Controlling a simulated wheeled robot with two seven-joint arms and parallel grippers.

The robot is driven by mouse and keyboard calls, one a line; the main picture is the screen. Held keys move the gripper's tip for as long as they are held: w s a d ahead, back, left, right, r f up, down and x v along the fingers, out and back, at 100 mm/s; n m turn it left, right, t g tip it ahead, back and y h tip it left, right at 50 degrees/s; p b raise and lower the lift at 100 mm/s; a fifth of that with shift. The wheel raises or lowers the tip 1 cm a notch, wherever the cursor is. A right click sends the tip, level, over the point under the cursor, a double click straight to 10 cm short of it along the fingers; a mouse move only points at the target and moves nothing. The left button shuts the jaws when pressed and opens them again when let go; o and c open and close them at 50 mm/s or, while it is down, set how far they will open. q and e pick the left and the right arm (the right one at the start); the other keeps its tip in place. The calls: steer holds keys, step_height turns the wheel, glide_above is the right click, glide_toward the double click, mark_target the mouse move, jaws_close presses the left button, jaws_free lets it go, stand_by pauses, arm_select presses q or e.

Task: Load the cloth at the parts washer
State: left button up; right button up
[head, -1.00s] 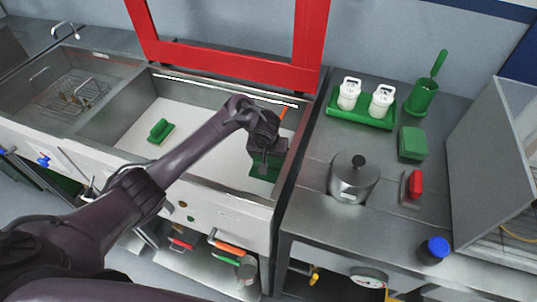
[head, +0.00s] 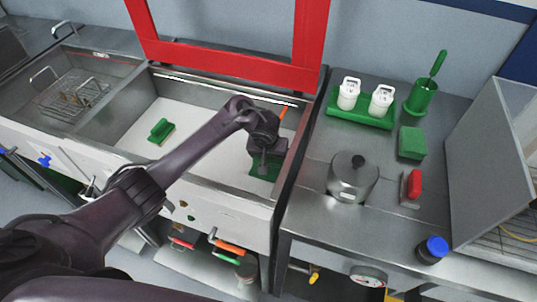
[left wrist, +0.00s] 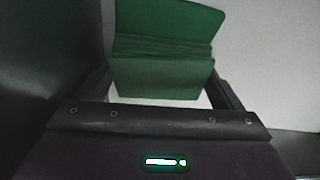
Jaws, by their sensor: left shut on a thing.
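A green folded cloth (left wrist: 165,55) is between the fingers of my left gripper (left wrist: 165,95) in the left wrist view. In the head view the left gripper (head: 265,168) points down inside the right end of the parts washer's white-floored basin (head: 205,158). The cloth (head: 257,172) shows just below it, partly hidden by the gripper. The gripper is shut on the cloth; whether the cloth touches the basin floor I cannot tell. The washer's red-framed lid (head: 235,70) stands raised behind the basin. My right gripper is not in view.
A wire basket (head: 75,95) sits in the left basin. On the right counter stand a steel pot (head: 352,182), a green tray of white bottles (head: 360,117), a green block (head: 412,143) and a blue-capped jar (head: 433,250).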

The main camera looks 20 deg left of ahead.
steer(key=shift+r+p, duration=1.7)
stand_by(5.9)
